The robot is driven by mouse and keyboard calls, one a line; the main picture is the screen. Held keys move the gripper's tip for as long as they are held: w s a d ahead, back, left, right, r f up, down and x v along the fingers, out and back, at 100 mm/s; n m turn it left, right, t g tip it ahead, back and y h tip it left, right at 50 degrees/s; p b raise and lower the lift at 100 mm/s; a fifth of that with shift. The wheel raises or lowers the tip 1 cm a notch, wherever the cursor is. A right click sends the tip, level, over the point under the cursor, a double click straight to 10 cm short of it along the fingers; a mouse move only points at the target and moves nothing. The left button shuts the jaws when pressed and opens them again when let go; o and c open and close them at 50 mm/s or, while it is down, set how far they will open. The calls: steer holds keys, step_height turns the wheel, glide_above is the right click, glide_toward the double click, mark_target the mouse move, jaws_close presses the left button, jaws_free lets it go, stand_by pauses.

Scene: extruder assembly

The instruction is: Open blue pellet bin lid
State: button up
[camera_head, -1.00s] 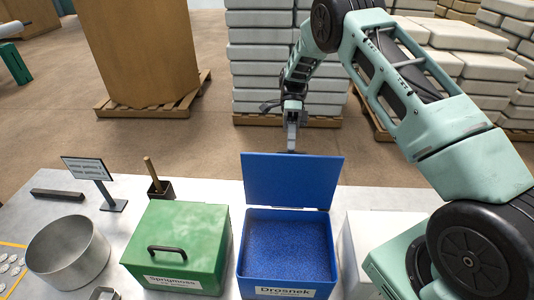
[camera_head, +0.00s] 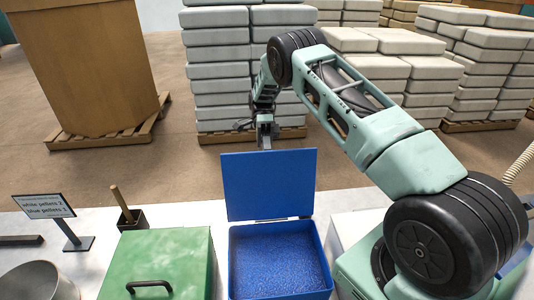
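The blue pellet bin (camera_head: 232,262) stands open on the table, in the lower middle of the head view. Its blue lid (camera_head: 268,184) is raised upright at the bin's back edge. Blue pellets (camera_head: 277,262) fill the bin. My gripper (camera_head: 265,142) is behind and just above the lid's top edge, with its fingers pointing down. Whether it touches the lid cannot be told. It is small in the view, and the gap between its fingers is not clear.
A green bin (camera_head: 160,262) with a black handle stands left of the blue bin. A sign (camera_head: 45,206), a small dark holder with a wooden handle (camera_head: 130,217) and a metal pot (camera_head: 38,284) stand further left. Stacked pale sacks (camera_head: 216,75) and a cardboard box (camera_head: 85,65) are behind the table.

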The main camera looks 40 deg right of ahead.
steer(key=shift+o, duration=1.4)
steer(key=shift+w+d+f, duration=0.1)
steer(key=shift+w+f, duration=0.05)
steer(key=shift+f, duration=0.5)
steer(key=shift+r, duration=0.15)
steer(key=shift+r, duration=0.25)
step_height(320, 180, up, 10)
steer(key=p, duration=0.1)
steer(key=shift+f, duration=0.1)
